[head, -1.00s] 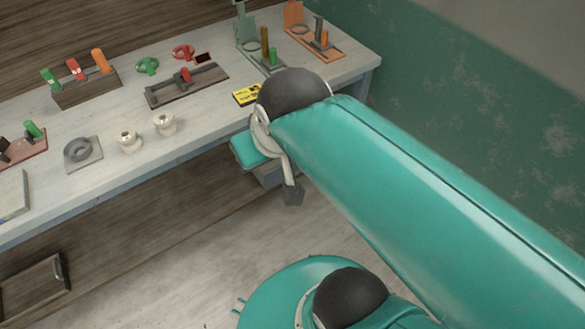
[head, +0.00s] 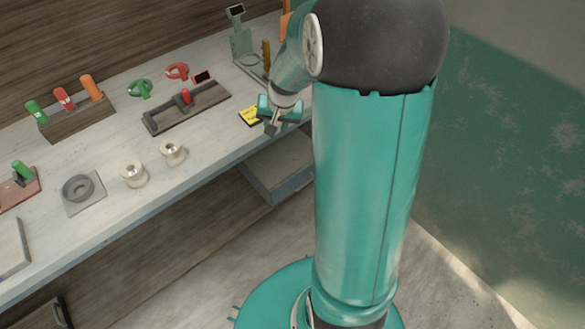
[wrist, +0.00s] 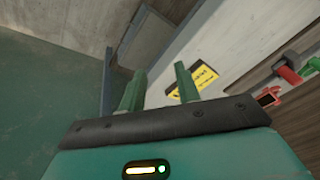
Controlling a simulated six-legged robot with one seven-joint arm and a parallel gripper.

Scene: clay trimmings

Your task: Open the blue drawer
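A grey-blue box-like drawer unit (head: 285,184) sits under the bench's front edge in the head view, partly behind my arm. I take it for the blue drawer. No handle shows on it, and I cannot tell whether it is open or shut. My gripper (head: 279,112) is above it, at the bench's front edge close to the yellow label (head: 250,116). In the wrist view, the two green fingers of my gripper (wrist: 160,70) stand apart with nothing held between them. The label also shows there (wrist: 203,79), beyond the right finger.
A brown panel with a dark handle (head: 61,312) is at lower left. A green wall (head: 500,180) stands at right.

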